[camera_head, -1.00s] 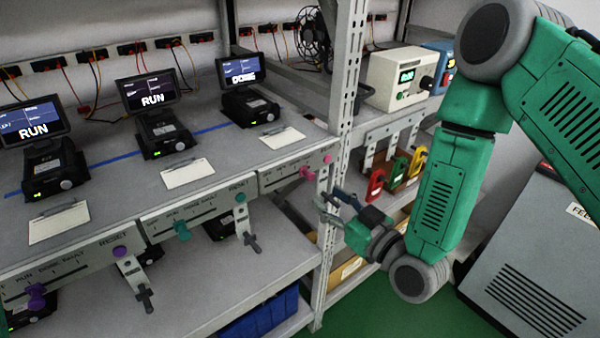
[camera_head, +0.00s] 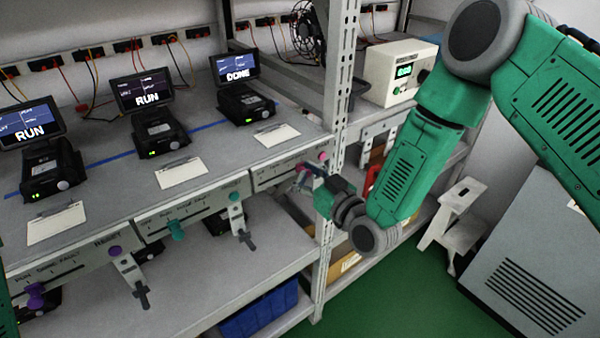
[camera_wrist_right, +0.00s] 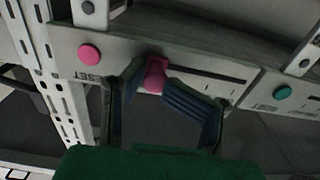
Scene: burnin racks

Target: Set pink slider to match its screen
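The pink slider (camera_wrist_right: 156,74) is a knob on a slot in the white rail of the rightmost station. In the head view it is mostly hidden by my right gripper (camera_head: 303,176). In the right wrist view, where the panel appears upside down, the right gripper's blue-padded fingers (camera_wrist_right: 154,78) are closed in on both sides of the knob, with no clear gap. The slot runs right from the knob there. The pink button (camera_wrist_right: 89,53) by the RESET label sits left of it. The station's screen (camera_head: 236,67) reads DONE.
The teal slider (camera_head: 176,229) and purple slider (camera_head: 35,295) are on neighbouring rails; both their screens read RUN. The perforated rack post (camera_head: 340,120) stands close to the right gripper. White cards lie on the shelf. A white step stool (camera_head: 455,225) stands on the floor.

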